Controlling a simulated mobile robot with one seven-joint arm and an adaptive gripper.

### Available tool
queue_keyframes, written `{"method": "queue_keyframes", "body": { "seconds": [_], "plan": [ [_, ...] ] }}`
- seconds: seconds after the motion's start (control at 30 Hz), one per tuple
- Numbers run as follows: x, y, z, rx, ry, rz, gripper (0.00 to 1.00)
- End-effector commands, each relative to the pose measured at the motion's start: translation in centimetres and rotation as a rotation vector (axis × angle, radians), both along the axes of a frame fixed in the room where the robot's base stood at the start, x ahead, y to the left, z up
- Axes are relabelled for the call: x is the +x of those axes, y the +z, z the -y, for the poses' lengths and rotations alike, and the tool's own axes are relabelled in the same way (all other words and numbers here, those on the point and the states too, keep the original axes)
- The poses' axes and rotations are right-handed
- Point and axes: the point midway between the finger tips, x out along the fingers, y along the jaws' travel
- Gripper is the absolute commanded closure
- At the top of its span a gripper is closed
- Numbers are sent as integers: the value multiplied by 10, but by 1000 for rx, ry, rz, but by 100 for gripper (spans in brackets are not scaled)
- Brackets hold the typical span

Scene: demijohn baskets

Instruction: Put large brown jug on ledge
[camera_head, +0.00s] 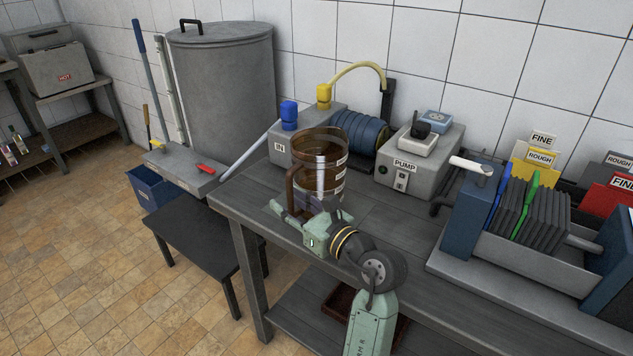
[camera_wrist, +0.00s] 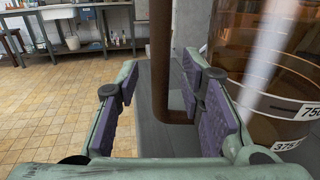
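The large brown jug (camera_head: 319,160) is see-through, with white label marks, and stands upright on the grey workbench (camera_head: 400,225). Its brown handle faces left in the head view. In the wrist view the jug body (camera_wrist: 285,85) fills the right side. My gripper (camera_head: 303,208) is low beside the jug's handle side. In the wrist view its purple-padded fingers (camera_wrist: 160,95) are apart, and the handle (camera_wrist: 160,60) shows in the gap between them. I see no grip on it. A grey ledge-like surface (camera_head: 165,165) with a red-handled item is left of the bench; I cannot tell whether it is the task's ledge.
A pump box (camera_head: 425,160) and a blue hose reel (camera_head: 360,135) stand behind and right of the jug. A filter rack (camera_head: 500,265) fills the bench's right side. A low dark table (camera_head: 205,240) with a bare top stands left of the bench. A large grey tank (camera_head: 225,85) is behind.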

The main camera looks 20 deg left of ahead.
Motion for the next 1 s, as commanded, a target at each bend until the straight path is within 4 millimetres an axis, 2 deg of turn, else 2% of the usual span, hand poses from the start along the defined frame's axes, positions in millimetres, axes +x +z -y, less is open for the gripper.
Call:
{"method": "queue_keyframes", "body": {
  "seconds": [0.07,0.53,1.0],
  "plan": [
    [0,0,0,0,0,0,69],
    [0,0,0,0,0,0,100],
    [0,0,0,0,0,0,100]
  ]
}}
